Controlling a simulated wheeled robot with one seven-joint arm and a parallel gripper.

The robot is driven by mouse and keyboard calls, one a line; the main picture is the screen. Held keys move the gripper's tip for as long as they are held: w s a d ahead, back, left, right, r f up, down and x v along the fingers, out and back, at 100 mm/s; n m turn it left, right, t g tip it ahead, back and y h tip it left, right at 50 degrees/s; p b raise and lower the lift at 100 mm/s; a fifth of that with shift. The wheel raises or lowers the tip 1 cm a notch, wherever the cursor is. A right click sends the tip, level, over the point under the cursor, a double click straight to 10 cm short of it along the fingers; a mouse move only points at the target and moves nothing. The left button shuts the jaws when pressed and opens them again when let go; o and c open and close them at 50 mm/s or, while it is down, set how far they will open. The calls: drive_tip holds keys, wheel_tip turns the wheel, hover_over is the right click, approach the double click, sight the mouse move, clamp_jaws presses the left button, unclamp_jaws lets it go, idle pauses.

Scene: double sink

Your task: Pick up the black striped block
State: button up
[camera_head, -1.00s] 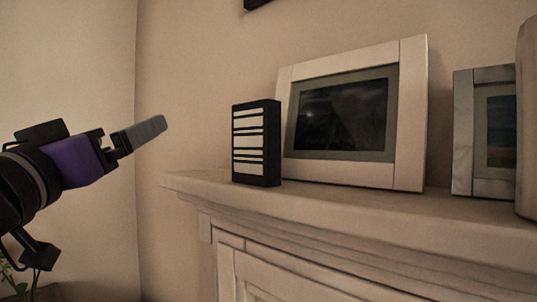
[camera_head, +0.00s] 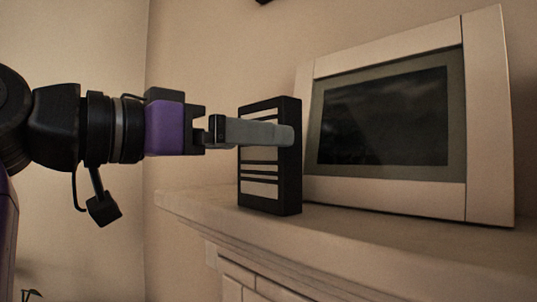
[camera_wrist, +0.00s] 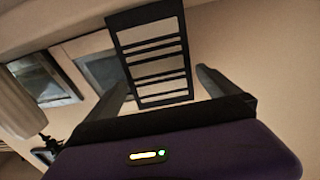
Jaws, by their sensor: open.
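The black striped block (camera_head: 270,188) stands upright near the left end of a mantel shelf, black with white stripes. My gripper (camera_head: 290,135) reaches in from the left, level with the block's upper half. Its near finger crosses in front of the block and hides part of its stripes. In the wrist view the block (camera_wrist: 152,65) stands ahead, between the two open fingers (camera_wrist: 162,88), one on each side. I cannot tell whether either finger touches it.
The mantel shelf (camera_head: 370,235) runs beneath the block. A white picture frame (camera_head: 400,196) leans just right of the block, close to the fingers. Plain wall is at the left. In the wrist view another picture frame (camera_wrist: 45,80) and a pale rounded object (camera_wrist: 18,105) are farther left.

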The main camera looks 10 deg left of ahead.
drive_tip(key=shift+p+x, duration=0.35)
drive_tip(key=shift+x, duration=3.35)
drive_tip(key=shift+d, duration=0.1)
drive_tip(key=c, duration=1.3)
drive_tip(key=shift+c, duration=0.5)
drive_tip(key=shift+r, duration=0.1)
